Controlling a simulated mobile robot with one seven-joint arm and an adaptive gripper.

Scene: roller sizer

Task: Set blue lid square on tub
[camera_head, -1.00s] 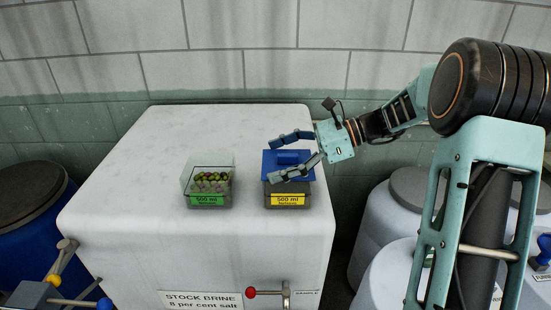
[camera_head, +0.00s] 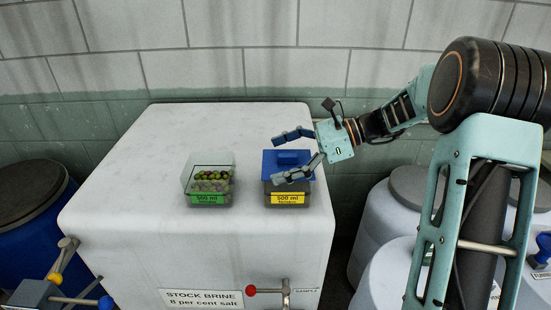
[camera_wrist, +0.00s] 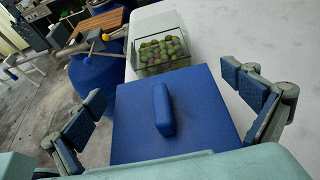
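The blue lid (camera_head: 271,167) with its raised bar handle (camera_head: 288,158) lies on top of the grey tub (camera_head: 301,188) with the yellow label. In the wrist view the lid (camera_wrist: 195,130) looks flat, and its handle (camera_wrist: 164,110) stands between my fingers. My gripper (camera_head: 293,155) is open, with its fingers spread apart on either side of the handle and not touching it. In the wrist view my gripper's blue-padded fingers (camera_wrist: 165,110) are wide apart. The lid hides the tub in the wrist view, so I cannot tell exactly how its edges line up.
An open clear tub of olives (camera_head: 208,187) with a green label stands left of the lidded tub. Both stand on a white block-shaped tank (camera_head: 130,180) with free room behind and left. A red-knobbed tap (camera_head: 251,291) is on its front. Pale drums (camera_head: 385,235) stand at right.

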